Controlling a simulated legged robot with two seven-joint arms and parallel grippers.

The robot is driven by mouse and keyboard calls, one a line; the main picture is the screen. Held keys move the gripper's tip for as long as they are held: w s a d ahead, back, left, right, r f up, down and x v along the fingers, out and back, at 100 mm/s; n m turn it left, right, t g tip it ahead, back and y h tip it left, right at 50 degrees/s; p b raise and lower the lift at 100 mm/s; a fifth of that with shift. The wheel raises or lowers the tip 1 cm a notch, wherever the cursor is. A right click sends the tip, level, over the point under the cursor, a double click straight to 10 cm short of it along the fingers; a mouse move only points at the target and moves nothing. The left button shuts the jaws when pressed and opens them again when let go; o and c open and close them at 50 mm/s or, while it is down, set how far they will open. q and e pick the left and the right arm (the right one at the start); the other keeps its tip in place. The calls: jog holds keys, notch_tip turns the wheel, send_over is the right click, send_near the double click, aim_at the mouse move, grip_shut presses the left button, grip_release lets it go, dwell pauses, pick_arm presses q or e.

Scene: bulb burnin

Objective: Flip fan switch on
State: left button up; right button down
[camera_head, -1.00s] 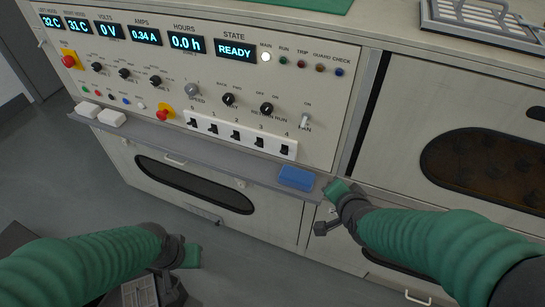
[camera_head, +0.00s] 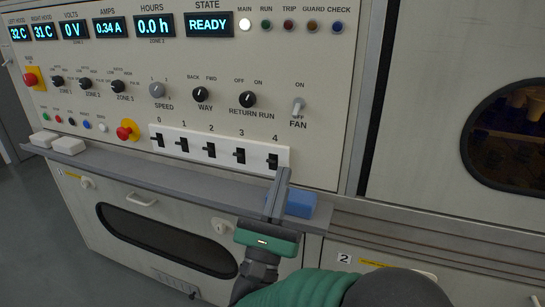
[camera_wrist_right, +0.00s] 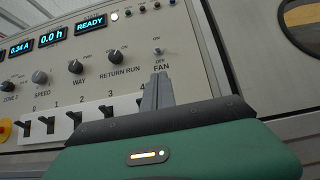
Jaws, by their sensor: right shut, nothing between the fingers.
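The fan switch (camera_head: 298,106) is a small pale toggle on the cream control panel, with ON printed above it and OFF at its lower part. It also shows in the right wrist view (camera_wrist_right: 158,52), just beyond the fingertips. I cannot tell for sure which way its lever leans. My right gripper (camera_head: 281,176) is shut and empty, its grey fingers pointing up at the panel. It is below the fan switch and apart from it, beside the last numbered switch. In the right wrist view its fingers (camera_wrist_right: 157,88) point towards the FAN label. My left gripper is out of view.
A white strip of black rocker switches (camera_head: 211,150) lies left of the fingers. A blue block (camera_head: 300,204) sits on the grey ledge (camera_head: 180,182) behind my gripper. The RETURN RUN knob (camera_head: 248,99) is left of the fan switch. Panel right of the switch is bare.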

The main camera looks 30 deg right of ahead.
aim_at(292, 132)
jog(key=shift+h, duration=0.3)
jog(key=p+x, duration=0.2)
jog(key=x, duration=0.6)
jog(key=shift+w+r+p, duration=0.15)
jog(key=shift+r+p, duration=0.25)
jog(key=shift+r, duration=0.05)
jog(key=shift+w+d+r, duration=0.2)
jog(key=shift+d+r, duration=0.15)
jog(key=shift+r, duration=0.05)
jog(key=shift+w, duration=0.1)
